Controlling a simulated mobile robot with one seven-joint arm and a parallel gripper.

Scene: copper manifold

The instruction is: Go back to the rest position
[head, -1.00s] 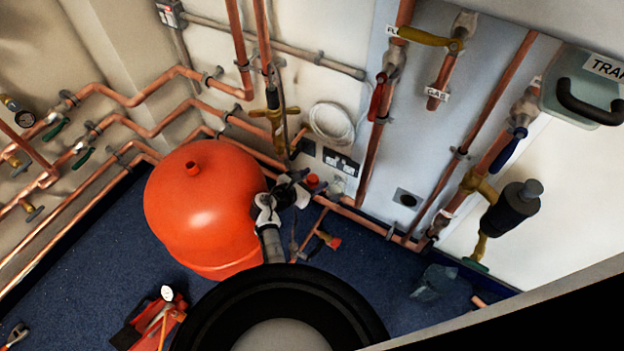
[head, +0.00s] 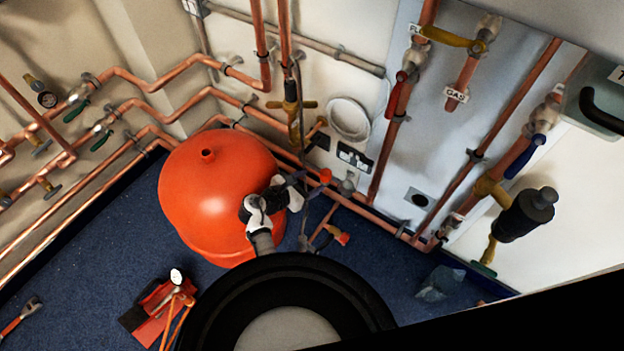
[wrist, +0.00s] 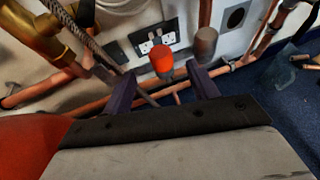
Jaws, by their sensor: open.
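My gripper (head: 306,178) is at the end of my folded arm, in front of the right side of the big red tank in the head view. In the wrist view its two dark purple fingers (wrist: 163,90) stand wide apart with nothing held between them. A red-topped valve (wrist: 162,60) shows beyond the fingertips, midway between them. The same red top shows just right of my gripper in the head view (head: 325,176). I cannot tell the exact gap between it and the fingertips.
The red tank (head: 205,205) stands close beside my arm. Copper pipes (head: 375,213) run along the wall behind my gripper, near a white socket (head: 355,158). A red tool (head: 160,312) lies on the blue floor at lower left. Blue floor (head: 110,255) is clear left of the tank.

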